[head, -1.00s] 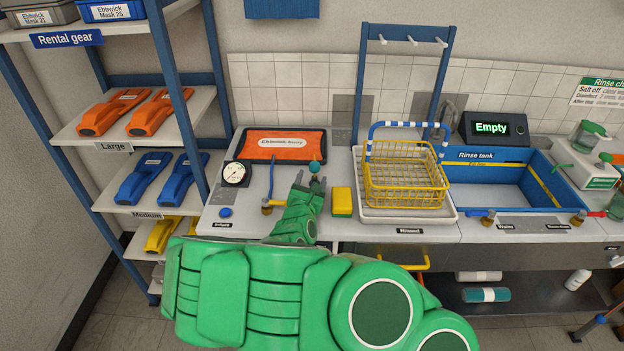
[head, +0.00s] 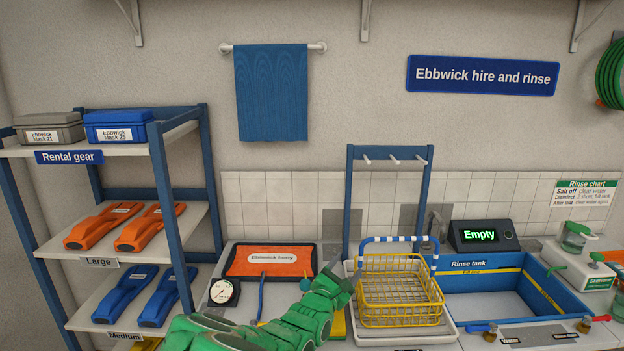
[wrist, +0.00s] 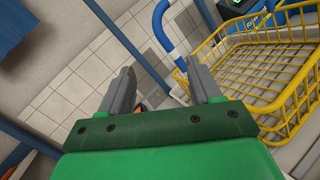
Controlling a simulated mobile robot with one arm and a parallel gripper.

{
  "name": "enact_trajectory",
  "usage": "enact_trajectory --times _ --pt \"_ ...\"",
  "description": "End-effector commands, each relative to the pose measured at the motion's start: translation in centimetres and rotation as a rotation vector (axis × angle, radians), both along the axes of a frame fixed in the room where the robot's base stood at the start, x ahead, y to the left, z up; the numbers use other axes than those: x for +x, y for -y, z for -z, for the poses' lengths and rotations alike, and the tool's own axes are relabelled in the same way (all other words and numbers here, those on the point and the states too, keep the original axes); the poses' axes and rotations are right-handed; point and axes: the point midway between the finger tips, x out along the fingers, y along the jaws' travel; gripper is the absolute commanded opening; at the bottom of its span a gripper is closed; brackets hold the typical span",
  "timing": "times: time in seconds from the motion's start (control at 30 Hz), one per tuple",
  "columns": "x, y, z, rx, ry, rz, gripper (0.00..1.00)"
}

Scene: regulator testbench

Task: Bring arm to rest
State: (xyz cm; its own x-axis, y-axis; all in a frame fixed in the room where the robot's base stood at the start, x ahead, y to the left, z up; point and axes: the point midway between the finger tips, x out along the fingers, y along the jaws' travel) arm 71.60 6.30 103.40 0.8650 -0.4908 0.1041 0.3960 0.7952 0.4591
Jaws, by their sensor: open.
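My green arm reaches up from the bottom of the head view. My gripper (head: 345,279) is above the counter, just left of the yellow wire basket. In the wrist view its two grey fingers (wrist: 163,92) stand apart with nothing between them. The yellow basket (wrist: 262,62) shows close on the right there. In the head view the basket (head: 400,290) sits in a white tray (head: 408,336), with its blue-and-white handle raised. I cannot tell whether the gripper touches the tray or basket.
Left of my arm are an orange Ebbwick buoy panel (head: 270,261) and a round gauge (head: 224,292). A blue rack (head: 349,200) with pegs stands behind the basket. The rinse tank (head: 530,290) is at right, its display reading Empty. A rental gear shelf (head: 60,245) stands left.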

Motion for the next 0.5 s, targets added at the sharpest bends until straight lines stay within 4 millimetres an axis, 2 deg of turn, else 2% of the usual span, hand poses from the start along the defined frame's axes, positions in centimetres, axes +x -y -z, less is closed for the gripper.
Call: enact_trajectory --times 0.03,0.1,0.2,0.3,0.5 --pt "-0.5 1.9 -1.6 0.040 0.029 0.053 0.63" --pt "-1.3 4.3 -3.6 0.093 0.066 0.125 0.63" --pt "-2.8 7.7 -5.7 0.171 0.110 0.229 0.63" --pt "-4.6 10.7 -7.6 0.252 0.153 0.327 0.63" --pt "-8.8 16.0 -10.0 0.426 0.221 0.517 0.63"
